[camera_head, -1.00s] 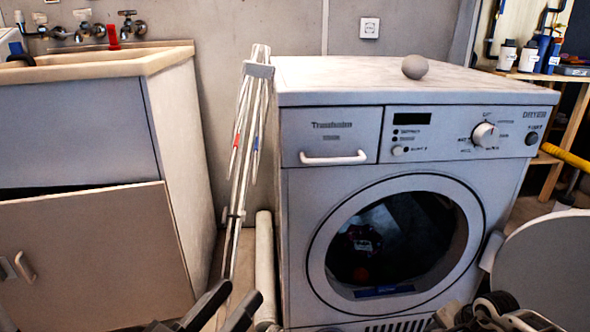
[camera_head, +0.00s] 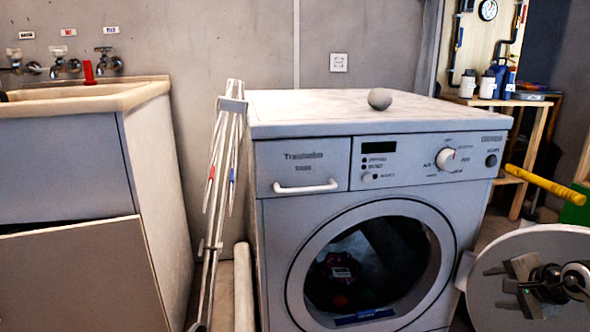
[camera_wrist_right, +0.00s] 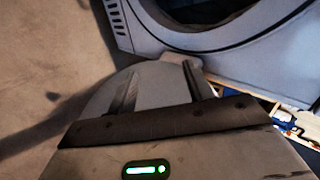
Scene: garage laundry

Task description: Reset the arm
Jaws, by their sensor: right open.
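My right gripper (camera_head: 496,287) is at the lower right of the head view, in front of the round open dryer door (camera_head: 560,238). Its two fingers are spread and point left, with nothing between them. In the right wrist view the open fingers (camera_wrist_right: 160,82) show against the pale door, with part of the dryer front above. My left gripper and arm are out of view.
The dryer (camera_head: 300,215) stands in the middle, with several things in its dark drum. A grey ball (camera_head: 380,98) sits on top. A folded drying rack (camera_head: 222,180) leans at its left. A sink cabinet (camera_head: 155,160) is at left, a yellow pole (camera_head: 543,183) at right.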

